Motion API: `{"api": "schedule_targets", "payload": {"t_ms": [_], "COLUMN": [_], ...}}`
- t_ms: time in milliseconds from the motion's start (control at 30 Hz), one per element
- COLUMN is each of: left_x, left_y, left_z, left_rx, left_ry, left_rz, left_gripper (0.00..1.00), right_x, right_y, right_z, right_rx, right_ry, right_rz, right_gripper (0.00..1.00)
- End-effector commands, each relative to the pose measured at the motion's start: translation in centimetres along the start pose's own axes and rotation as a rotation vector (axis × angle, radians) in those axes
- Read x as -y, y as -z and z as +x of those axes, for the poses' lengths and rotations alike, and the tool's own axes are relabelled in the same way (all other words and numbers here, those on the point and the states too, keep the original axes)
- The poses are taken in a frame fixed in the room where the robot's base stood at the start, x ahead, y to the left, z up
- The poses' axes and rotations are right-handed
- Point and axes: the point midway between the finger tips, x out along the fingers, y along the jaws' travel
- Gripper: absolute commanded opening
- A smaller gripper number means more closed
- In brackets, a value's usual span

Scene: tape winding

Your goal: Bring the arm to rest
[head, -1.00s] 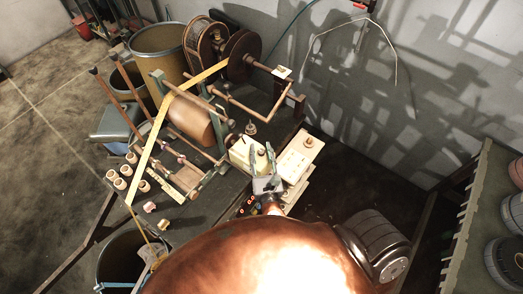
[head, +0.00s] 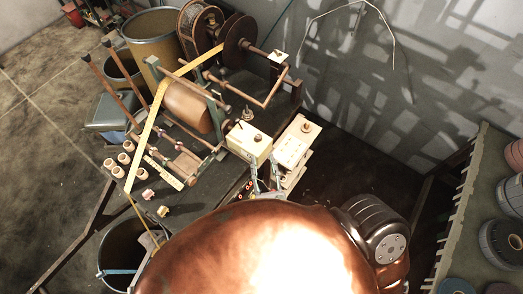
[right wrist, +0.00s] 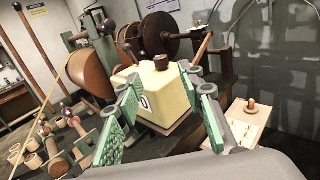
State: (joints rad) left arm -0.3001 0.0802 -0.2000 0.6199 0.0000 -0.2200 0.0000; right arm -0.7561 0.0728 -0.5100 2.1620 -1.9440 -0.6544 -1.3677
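My right gripper (head: 265,178) is in the middle of the head view, just below a cream box (head: 249,143) with a dark knob on top. In the right wrist view its two green-padded fingers (right wrist: 167,117) stand wide apart with nothing held. The cream box (right wrist: 160,92) shows beyond and between them; contact cannot be told. My right arm covers the bottom middle of the head view. My left gripper is not in view. The winding machine carries a brown drum (head: 188,112) and a yellow tape strip (head: 148,130) slanting past it.
A pale flat box (head: 297,142) with a brown knob stands right of the cream box. Dark reels (head: 239,42) stand behind. Several small rolls (head: 122,160) lie on the dark table at left. A bin (head: 120,245) stands below, a shelf of rolls (head: 470,215) at right.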

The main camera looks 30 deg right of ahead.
Motion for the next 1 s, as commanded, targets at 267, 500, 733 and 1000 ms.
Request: {"api": "schedule_targets", "payload": {"t_ms": [267, 500, 733, 1000], "left_x": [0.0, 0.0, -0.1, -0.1], "left_y": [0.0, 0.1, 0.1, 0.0], "left_z": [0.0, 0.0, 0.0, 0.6], "left_rx": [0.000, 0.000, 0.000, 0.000], "left_ry": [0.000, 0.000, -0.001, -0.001], "left_rz": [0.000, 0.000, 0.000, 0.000], "left_gripper": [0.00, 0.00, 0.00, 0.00], "right_x": [0.0, 0.0, 0.0, -0.3], "right_y": [0.0, 0.0, 0.1, 9.3], "right_z": [-1.1, -1.1, -1.1, 0.0], "right_rx": [0.000, 0.000, -0.001, -0.170], "right_ry": [0.000, 0.000, 0.000, -0.015], "right_rz": [0.001, 0.001, 0.002, 0.159], "right_gripper": [0.36, 0.36, 0.36, 0.36]}}
